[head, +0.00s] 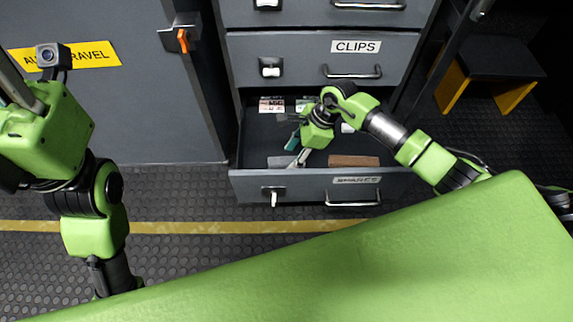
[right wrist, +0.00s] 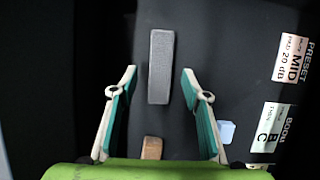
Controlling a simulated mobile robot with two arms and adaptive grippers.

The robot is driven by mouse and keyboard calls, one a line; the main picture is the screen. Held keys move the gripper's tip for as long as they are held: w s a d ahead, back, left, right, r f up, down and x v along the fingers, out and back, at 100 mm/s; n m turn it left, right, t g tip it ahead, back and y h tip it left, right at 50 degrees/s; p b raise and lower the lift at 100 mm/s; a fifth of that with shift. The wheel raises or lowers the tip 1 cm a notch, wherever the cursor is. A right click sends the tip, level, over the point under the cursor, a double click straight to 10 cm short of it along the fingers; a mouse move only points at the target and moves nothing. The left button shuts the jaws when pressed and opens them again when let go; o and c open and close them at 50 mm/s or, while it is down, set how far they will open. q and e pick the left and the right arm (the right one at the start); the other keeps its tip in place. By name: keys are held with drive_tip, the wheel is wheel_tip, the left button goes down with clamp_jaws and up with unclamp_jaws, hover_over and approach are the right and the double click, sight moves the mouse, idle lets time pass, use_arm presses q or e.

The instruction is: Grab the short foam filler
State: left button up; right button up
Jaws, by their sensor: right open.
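A short grey block (right wrist: 160,66), which looks like the foam filler, lies on the dark drawer floor in the right wrist view. In the head view the grey block (head: 279,162) lies near the drawer's front left, partly hidden by my right gripper (head: 296,152). My right gripper, also in the right wrist view (right wrist: 160,72), is open and empty, its two fingers to either side of the block in the picture. I cannot tell how high it is above the block. My left gripper (head: 18,88) is at the left edge, cut off, its jaws unclear.
The open SPARES drawer (head: 352,181) also holds a brown block (head: 354,160), printed cards (head: 272,105) and a small pale piece (right wrist: 227,131). The closed CLIPS drawer (head: 300,60) is above. A black and yellow step (head: 492,62) stands at the right.

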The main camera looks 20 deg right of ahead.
sight(288, 161)
drive_tip(key=shift+b+x, duration=0.65)
drive_tip(key=shift+x, duration=0.95)
drive_tip(key=shift+r, duration=0.1)
drive_tip(key=c, duration=0.8)
drive_tip(key=shift+r, duration=0.1)
